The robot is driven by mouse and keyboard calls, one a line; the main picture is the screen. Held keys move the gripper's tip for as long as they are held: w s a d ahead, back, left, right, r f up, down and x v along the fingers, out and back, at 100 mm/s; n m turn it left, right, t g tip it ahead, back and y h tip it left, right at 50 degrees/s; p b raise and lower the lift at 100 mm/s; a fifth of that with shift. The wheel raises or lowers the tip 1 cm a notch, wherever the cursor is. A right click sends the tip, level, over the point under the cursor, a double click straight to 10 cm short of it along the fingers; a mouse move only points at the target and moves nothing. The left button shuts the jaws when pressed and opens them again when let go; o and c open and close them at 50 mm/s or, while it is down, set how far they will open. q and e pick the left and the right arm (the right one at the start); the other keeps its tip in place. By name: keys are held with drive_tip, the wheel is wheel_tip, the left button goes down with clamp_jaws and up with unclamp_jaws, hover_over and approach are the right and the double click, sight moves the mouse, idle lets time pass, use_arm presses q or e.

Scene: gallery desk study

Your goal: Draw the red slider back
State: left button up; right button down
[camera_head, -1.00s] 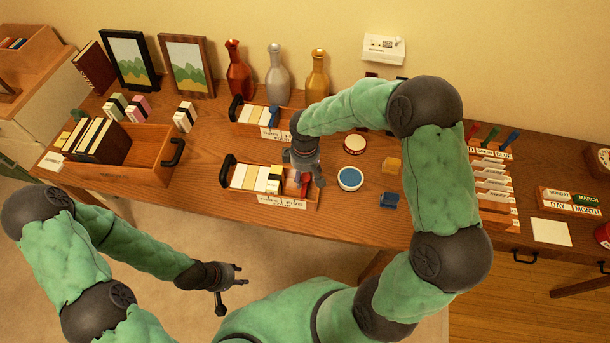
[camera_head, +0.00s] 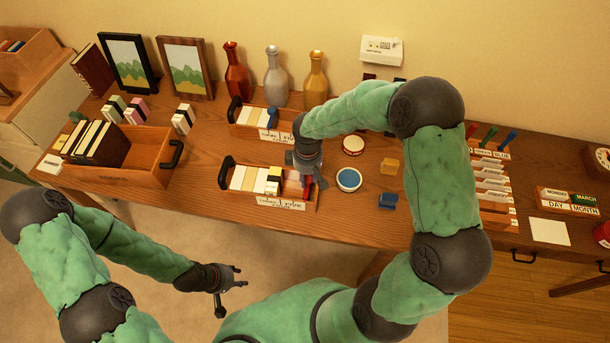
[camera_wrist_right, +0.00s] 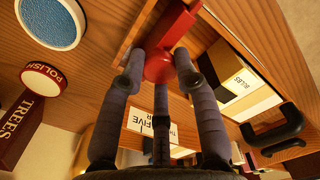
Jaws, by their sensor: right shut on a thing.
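The red slider (camera_wrist_right: 175,32) shows in the right wrist view as a bar with a rounded end. That end lies between the fingertips of my right gripper (camera_wrist_right: 160,78), which is shut on it. In the head view, the gripper points down at the right end of the front wooden card tray (camera_head: 227,184), and only a little red of the slider (camera_head: 307,189) shows beneath it. My left gripper (camera_head: 235,280) is empty with its fingers apart, in front of the desk.
A second card tray (camera_head: 233,127) stands behind. A large wooden box (camera_head: 150,178) stands left.

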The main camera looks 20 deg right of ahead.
drive_tip(key=c, duration=0.9)
unclamp_jaws()
wheel_tip(320, 180, up, 12)
